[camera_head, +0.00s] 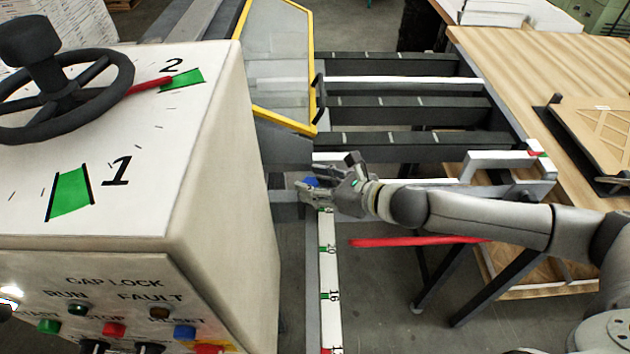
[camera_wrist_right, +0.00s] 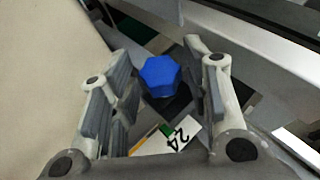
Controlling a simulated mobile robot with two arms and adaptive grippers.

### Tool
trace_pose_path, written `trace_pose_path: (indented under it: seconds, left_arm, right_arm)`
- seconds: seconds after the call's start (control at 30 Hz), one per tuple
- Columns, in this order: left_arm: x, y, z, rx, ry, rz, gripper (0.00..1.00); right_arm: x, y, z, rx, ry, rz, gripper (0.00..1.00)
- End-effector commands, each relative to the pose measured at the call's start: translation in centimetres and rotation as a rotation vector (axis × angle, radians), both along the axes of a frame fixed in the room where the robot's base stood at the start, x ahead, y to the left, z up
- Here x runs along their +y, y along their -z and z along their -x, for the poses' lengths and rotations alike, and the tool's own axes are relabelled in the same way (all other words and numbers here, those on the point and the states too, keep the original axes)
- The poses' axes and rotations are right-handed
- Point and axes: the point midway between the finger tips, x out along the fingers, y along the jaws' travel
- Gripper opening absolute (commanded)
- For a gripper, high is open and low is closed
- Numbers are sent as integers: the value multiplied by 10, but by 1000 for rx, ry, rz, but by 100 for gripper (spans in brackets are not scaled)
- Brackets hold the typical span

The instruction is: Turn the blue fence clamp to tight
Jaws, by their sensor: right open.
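The blue fence clamp (camera_wrist_right: 160,76) is a small faceted knob on a dark mount. In the right wrist view it lies between the two spread fingers of my right gripper (camera_wrist_right: 155,85), with a gap on either side. In the head view only a bit of the blue clamp (camera_head: 311,181) shows, mostly hidden by my right gripper (camera_head: 325,183). My right gripper is open and empty, and my right arm comes in from the right. My left gripper is not in view.
A white scale rail (camera_head: 328,270) runs toward the front below the clamp. A beige control box (camera_head: 215,190) with a handwheel (camera_head: 65,85) stands at left. A yellow-framed guard (camera_head: 285,118) is behind. A red bar (camera_head: 418,242) lies below my right arm.

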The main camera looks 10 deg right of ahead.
Motion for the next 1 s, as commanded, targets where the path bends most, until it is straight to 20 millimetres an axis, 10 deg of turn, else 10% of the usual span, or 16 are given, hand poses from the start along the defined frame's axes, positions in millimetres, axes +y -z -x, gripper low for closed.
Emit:
trace_pose_path:
  seconds: [0.37,0.6,1.0]
  left_arm:
    - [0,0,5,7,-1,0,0]
    - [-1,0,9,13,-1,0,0]
    - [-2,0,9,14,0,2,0]
  right_arm:
    - [3,1,-3,1,0,-1,43]
    - [2,1,-2,1,0,-1,12]
    - [5,2,-1,3,75,-3,12]
